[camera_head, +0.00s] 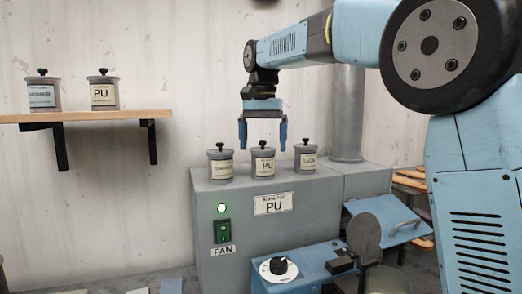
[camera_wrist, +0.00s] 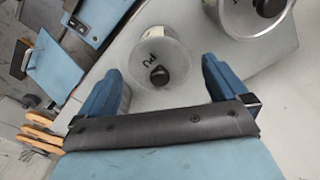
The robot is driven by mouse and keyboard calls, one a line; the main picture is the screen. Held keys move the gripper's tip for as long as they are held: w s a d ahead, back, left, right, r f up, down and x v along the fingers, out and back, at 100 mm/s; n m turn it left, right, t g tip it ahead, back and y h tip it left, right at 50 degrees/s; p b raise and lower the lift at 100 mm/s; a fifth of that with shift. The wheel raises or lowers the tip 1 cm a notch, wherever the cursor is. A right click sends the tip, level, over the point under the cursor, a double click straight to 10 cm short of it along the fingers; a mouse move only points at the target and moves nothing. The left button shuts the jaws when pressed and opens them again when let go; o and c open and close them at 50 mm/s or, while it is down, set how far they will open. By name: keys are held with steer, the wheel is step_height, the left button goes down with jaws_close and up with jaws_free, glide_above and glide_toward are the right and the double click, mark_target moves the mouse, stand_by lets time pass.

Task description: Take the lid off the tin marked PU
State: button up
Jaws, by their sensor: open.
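A grey tin marked PU (camera_head: 263,166) stands in the middle of three tins on the grey cabinet, its lid (camera_head: 264,152) with a black knob in place. A second tin marked PU (camera_head: 104,97), also lidded, stands on the wooden shelf at left. My gripper (camera_head: 263,143) points down above the middle tin, jaws apart to either side of its knob and nothing held. In the wrist view, a lidded tin with PU lettering (camera_wrist: 158,55) and a black knob lies ahead of and between the open fingers (camera_wrist: 161,72).
Two other lidded tins, left (camera_head: 220,168) and right (camera_head: 305,161), stand close beside the middle one. Another tin (camera_head: 43,97) is on the shelf. The cabinet (camera_head: 235,198) carries a PU sign (camera_head: 274,204). A pipe (camera_head: 346,115) rises behind, at right.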

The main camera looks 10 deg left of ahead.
steer(key=shift+c, duration=0.3)
steer(key=c, duration=1)
steer(key=shift+o, duration=0.2)
